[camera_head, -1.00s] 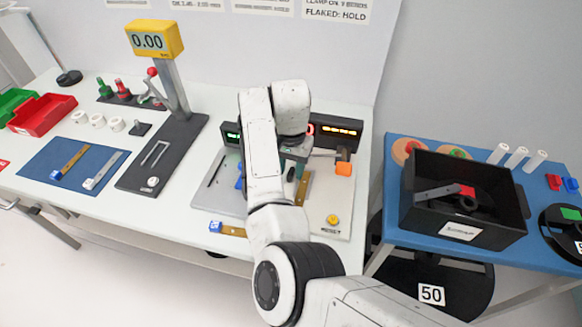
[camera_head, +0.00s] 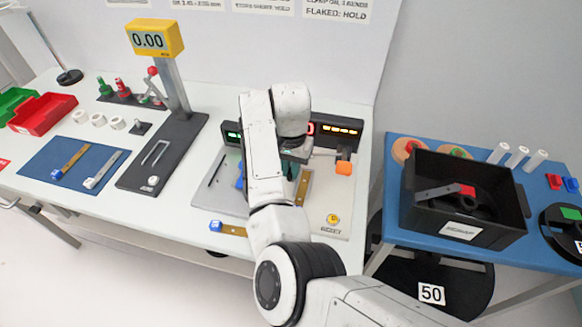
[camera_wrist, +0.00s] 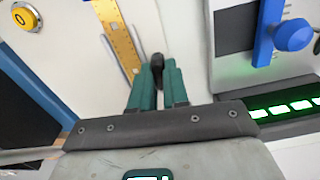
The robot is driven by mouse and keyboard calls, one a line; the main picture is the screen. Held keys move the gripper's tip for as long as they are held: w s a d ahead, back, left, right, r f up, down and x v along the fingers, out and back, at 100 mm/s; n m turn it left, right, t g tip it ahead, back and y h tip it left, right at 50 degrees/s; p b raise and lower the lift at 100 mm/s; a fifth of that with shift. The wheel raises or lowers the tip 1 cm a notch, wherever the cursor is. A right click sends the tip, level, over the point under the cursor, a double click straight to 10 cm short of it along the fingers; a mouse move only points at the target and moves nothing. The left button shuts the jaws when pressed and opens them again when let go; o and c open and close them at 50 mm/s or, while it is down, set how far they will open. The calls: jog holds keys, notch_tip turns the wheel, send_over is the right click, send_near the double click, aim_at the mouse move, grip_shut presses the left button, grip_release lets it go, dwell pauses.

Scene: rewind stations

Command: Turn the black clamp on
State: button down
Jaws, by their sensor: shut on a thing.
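The black clamp (camera_wrist: 157,68) shows in the wrist view as a small dark handle between my fingertips. My gripper (camera_wrist: 157,76) has teal fingers and is shut on this handle, hiding its lower part. In the head view, my gripper (camera_head: 297,155) is low over the bench fixture, partly behind my arm, and the black clamp cannot be made out there. A brass ruler strip (camera_wrist: 118,40) lies left of the handle in the wrist view.
A blue clamp with a round knob (camera_wrist: 292,35) stands to the right in the wrist view. A yellow button (camera_wrist: 25,18) is at upper left. A black bin (camera_head: 463,238) stands on the blue side table.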

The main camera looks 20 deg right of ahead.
jog(key=shift+m, duration=0.4)
jog(key=m+p, duration=0.1)
jog(key=m, duration=0.1)
jog(key=shift+m, duration=0.4)
jog(key=m+p, duration=0.1)
jog(key=m, duration=0.3)
jog(key=shift+m, duration=0.3)
jog(key=m, duration=0.3)
jog(key=shift+m, duration=2.2)
jog(key=c, duration=1.1)
grip_release()
